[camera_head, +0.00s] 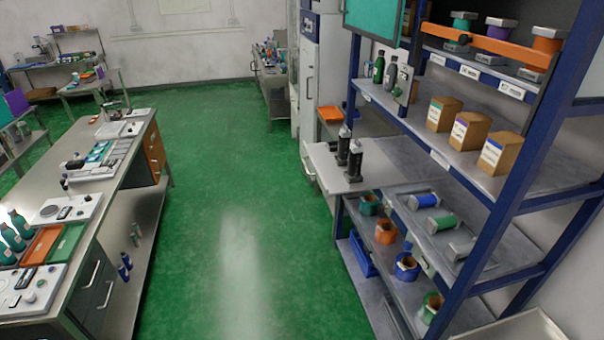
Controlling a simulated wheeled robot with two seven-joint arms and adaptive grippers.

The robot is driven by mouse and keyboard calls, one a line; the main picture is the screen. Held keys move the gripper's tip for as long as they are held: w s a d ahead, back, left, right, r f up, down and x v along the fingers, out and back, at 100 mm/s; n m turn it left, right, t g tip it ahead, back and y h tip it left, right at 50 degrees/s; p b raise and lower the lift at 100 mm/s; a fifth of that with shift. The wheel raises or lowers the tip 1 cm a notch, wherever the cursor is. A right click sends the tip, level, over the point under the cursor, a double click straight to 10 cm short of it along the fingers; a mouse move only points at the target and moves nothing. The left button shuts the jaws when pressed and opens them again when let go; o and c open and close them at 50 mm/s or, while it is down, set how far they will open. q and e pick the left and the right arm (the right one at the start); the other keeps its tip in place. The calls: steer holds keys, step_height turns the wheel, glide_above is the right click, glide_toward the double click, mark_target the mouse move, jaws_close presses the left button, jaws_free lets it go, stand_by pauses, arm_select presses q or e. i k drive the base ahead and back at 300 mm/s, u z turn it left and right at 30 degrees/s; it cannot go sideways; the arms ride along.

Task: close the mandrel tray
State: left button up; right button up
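A grey tray (408,217) on the right-hand blue rack is most likely the mandrel tray. It holds a blue roller (425,200), a green roller (440,222) and grey metal pieces. It sits below the shelf with the cardboard boxes, and a pale label (425,265) shows near its front edge. I cannot tell how far out it stands. Neither of my grippers shows in the head view.
Green floor (235,210) lies clear between the rack and the long bench (125,190) on the left. A light platform (335,170) with two black upright devices juts from the rack's far end. Colored ring-like parts (385,232) stand on the shelf beside the tray.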

mark_target(376, 171)
steer(key=u, duration=0.2)
steer(key=i, duration=2.55)
steer(key=z, duration=0.3)
